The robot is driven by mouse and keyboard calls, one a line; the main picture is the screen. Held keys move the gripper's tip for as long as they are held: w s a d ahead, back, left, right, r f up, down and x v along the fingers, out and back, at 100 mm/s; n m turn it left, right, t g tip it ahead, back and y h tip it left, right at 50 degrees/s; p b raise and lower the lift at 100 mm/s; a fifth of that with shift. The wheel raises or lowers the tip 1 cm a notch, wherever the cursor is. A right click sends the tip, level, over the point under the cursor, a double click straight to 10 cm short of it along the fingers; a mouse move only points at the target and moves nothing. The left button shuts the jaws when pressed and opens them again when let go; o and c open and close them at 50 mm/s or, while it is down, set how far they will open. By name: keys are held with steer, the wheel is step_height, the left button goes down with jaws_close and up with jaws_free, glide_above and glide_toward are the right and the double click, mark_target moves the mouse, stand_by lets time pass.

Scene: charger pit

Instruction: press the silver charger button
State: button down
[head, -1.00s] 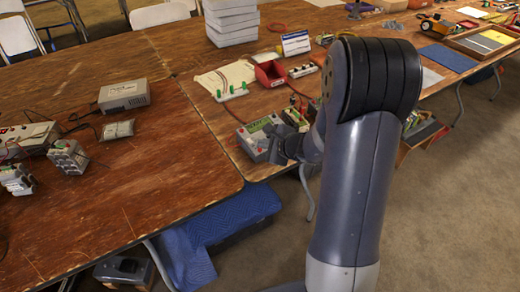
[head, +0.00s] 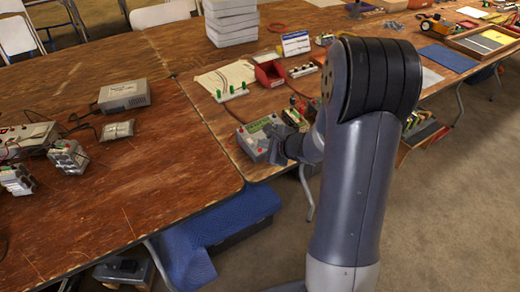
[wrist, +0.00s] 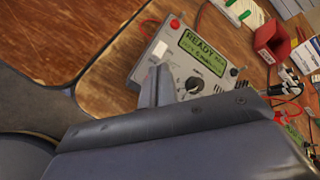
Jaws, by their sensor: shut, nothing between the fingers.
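The charger (head: 252,143) is a grey box with a green display and sits at the near edge of the right table. In the head view my gripper (head: 277,142) covers the charger's right part.
Wires and small connectors (head: 296,112) lie right of the charger. A red bin (head: 269,74) and a white board with green parts (head: 228,82) stand behind it. A grey power box (head: 124,95) is on the left table. The wood left of the charger is mostly bare.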

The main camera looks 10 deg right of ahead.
steer(key=shift+f, duration=0.1)
stand_by(0.3)
steer(key=shift+w+f+b, duration=0.1)
steer(key=shift+f+b, duration=0.25)
steer(key=shift+b, duration=0.35)
steer(key=shift+f+b, duration=0.35)
steer(key=shift+b, duration=0.2)
stand_by(0.3)
steer(key=shift+r, duration=0.15)
stand_by(0.3)
steer(key=shift+r+p, duration=0.45)
steer(key=shift+r, duration=0.15)
steer(key=shift+s+d+r+p, duration=0.15)
steer(key=shift+r+p, duration=0.4)
steer(key=shift+r, duration=0.3)
steer(key=shift+s+a+r+p, duration=0.1)
steer(key=shift+s+r+p, duration=0.1)
steer(key=shift+r+p, duration=0.5)
steer(key=shift+s+d+r+p, duration=0.15)
steer(key=shift+r+p, duration=0.25)
steer(key=shift+r, duration=0.55)
